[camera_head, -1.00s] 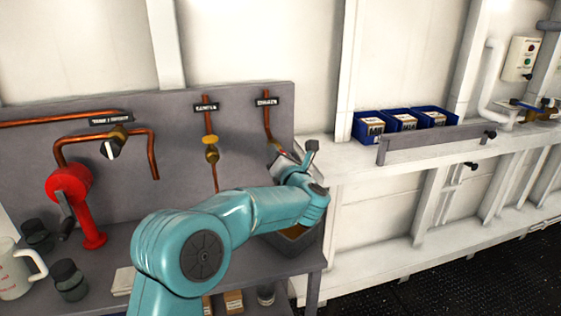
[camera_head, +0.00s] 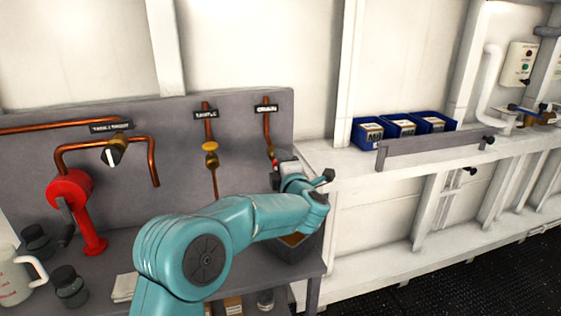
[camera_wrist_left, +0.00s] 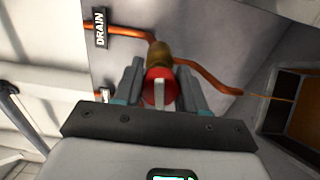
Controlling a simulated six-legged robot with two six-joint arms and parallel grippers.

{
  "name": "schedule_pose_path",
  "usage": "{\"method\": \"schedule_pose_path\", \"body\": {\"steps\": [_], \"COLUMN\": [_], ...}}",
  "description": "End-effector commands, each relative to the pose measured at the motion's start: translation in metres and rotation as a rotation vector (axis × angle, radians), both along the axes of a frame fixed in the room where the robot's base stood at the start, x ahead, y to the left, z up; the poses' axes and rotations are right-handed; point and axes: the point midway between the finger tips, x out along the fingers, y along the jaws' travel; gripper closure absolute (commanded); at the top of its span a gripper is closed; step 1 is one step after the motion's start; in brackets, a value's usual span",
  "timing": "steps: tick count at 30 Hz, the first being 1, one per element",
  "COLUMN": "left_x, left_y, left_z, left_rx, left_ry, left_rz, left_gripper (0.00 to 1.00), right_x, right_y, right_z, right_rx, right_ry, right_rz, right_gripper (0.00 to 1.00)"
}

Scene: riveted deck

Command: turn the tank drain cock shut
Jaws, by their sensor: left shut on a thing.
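The drain cock shows in the left wrist view as a red round knob (camera_wrist_left: 161,88) with a pale bar across its face, on a brass body (camera_wrist_left: 159,55) in a copper pipe. The bar lies along the picture's vertical. My left gripper (camera_wrist_left: 160,85) has one finger on each side of the knob and is shut on it. A DRAIN label (camera_wrist_left: 100,28) is beside the pipe; it also shows in the head view (camera_head: 266,108). In the head view my left gripper (camera_head: 276,166) mostly hides the cock. A thin orange line runs from the pipe's end toward a dark tub (camera_wrist_left: 282,105). My right gripper is out of view.
Left of the drain pipe are a yellow-handled sample valve (camera_head: 210,148), a black-and-white knob valve (camera_head: 114,152) and a red hand pump (camera_head: 72,195). Jars and a jug (camera_head: 17,275) stand at the left. Blue bins (camera_head: 404,128) sit on the right ledge.

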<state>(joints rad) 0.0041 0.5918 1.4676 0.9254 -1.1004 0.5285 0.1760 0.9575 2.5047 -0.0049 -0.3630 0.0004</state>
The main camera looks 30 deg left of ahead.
Motion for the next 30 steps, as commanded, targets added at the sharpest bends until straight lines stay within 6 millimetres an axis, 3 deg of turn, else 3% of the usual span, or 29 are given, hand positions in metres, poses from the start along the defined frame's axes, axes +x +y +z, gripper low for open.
{"method": "schedule_pose_path", "body": {"steps": [12, 29, 30], "left_x": [0.0003, 0.0003, 0.0003], "left_y": [-0.0003, -0.0005, -0.0005], "left_z": [0.0004, -0.0003, -0.0003], "left_rx": [0.126, 0.146, 0.146], "left_ry": [0.146, 0.169, 0.169], "left_rz": [-0.001, -0.002, -0.002], "left_gripper": [0.90, 0.90, 0.56], "right_x": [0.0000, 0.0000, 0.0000], "right_y": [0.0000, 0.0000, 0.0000], "right_z": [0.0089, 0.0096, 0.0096], "right_rx": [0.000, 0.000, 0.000], "right_ry": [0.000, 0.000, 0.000], "right_rz": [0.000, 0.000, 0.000], "right_gripper": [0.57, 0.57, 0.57]}}
